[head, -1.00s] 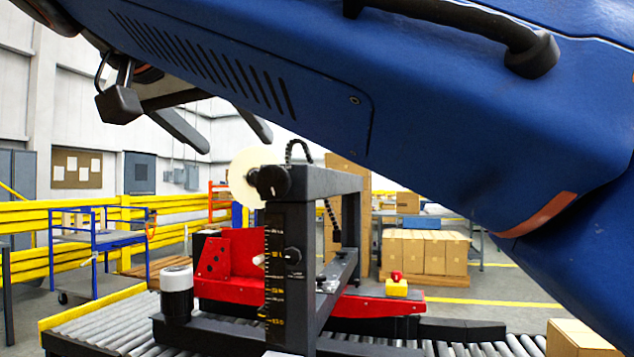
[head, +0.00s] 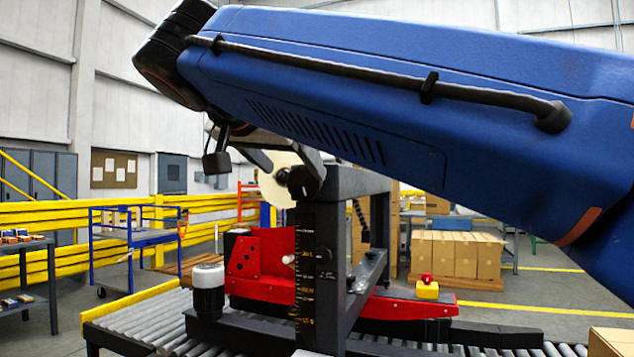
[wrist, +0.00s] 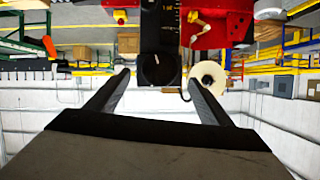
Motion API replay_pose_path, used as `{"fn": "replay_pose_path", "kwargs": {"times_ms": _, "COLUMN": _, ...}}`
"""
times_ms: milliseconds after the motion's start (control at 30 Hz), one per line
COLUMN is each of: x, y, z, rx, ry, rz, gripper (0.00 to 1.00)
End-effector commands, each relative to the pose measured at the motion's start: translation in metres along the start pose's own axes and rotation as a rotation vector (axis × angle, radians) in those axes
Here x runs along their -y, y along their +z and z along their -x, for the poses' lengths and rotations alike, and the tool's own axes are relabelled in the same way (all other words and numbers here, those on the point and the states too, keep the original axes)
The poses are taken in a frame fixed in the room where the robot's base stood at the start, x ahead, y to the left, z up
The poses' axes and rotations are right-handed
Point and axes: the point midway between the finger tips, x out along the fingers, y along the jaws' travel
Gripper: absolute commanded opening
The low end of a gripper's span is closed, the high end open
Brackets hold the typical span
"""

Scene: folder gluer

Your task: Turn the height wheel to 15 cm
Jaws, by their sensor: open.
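The height wheel (wrist: 157,71) is a round black knob with a white mark on its face. In the wrist view, which is upside down, it sits between the two finger tips of my gripper (wrist: 159,79), with a gap on each side. In the head view the wheel (head: 304,182) is at the top of the black post, just below the fingers of my gripper (head: 292,168). The gripper is open and empty. The height scale (head: 305,275) runs down the post with small orange and white marks. Its numbers are too small to read surely.
A cream tape roll (head: 275,185) is close beside the wheel. The red machine body (head: 262,262) and a roller conveyor (head: 150,325) lie below. A yellow box with a red button (head: 427,288) stands right of the post. Cartons (head: 455,253) are stacked behind.

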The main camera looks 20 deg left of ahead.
Motion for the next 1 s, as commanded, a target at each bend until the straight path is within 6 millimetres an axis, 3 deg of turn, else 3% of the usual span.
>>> {"fn": "replay_pose_path", "kwargs": {"times_ms": 200, "x": -0.001, "y": 0.0, "z": -0.039, "rx": 0.0, "ry": 0.003, "rz": 0.0, "gripper": 0.74}}
{"fn": "replay_pose_path", "kwargs": {"times_ms": 400, "x": 0.0, "y": 0.0, "z": -0.064, "rx": -0.001, "ry": 0.002, "rz": 0.001, "gripper": 0.74}}
{"fn": "replay_pose_path", "kwargs": {"times_ms": 867, "x": 0.0, "y": 0.0, "z": -0.074, "rx": 0.0, "ry": 0.0, "rz": 0.001, "gripper": 0.74}}
{"fn": "replay_pose_path", "kwargs": {"times_ms": 1000, "x": 0.0, "y": 0.0, "z": -0.073, "rx": 0.0, "ry": 0.0, "rz": 0.001, "gripper": 0.43}}
